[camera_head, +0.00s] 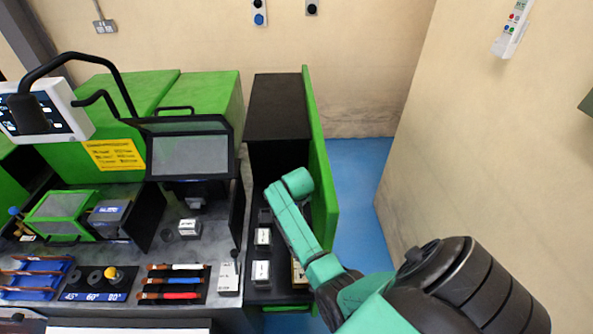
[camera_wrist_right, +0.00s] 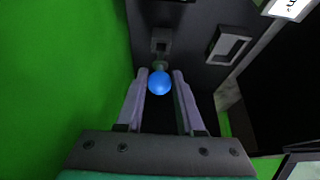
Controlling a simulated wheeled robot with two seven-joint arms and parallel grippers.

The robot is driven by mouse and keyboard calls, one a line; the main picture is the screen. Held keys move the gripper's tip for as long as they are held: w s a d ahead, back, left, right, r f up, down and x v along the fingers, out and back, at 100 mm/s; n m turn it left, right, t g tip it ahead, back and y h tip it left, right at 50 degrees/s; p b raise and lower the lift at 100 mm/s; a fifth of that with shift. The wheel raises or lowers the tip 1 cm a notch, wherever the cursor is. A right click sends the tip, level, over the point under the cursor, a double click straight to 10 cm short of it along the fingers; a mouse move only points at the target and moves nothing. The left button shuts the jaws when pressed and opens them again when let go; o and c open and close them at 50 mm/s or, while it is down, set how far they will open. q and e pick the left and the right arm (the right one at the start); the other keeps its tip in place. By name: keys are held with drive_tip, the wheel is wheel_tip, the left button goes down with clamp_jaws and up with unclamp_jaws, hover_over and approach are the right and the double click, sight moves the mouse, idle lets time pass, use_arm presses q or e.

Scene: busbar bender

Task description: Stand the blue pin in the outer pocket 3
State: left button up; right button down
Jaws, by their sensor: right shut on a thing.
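The blue pin shows in the right wrist view as a round blue head (camera_wrist_right: 159,83) with a short grey shaft beyond it. My right gripper (camera_wrist_right: 160,76) is shut on it, a finger on each side of the head. The shaft points at a grey square socket (camera_wrist_right: 162,40) in a dark surface; I cannot tell whether its tip is inside. A second, rectangular pocket (camera_wrist_right: 228,46) lies to the right. No pocket number is readable. In the head view my right arm reaches over the black drawer unit and hides the gripper and pin. My left gripper is not in view.
A green panel (camera_head: 318,150) stands close beside my right arm. White-labelled blocks (camera_head: 262,237) sit in the dark drawer. The bench at left holds a rack of coloured tools (camera_head: 173,282) and a blue tray (camera_head: 38,278). Blue floor (camera_head: 358,190) is clear at right.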

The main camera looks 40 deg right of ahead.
drive_tip(key=shift+r, duration=0.1)
idle(0.3)
drive_tip(key=shift+p, duration=0.35)
idle(0.3)
idle(0.4)
drive_tip(key=shift+p, duration=0.4)
drive_tip(key=shift+f+b, duration=1)
drive_tip(key=shift+f, duration=0.85)
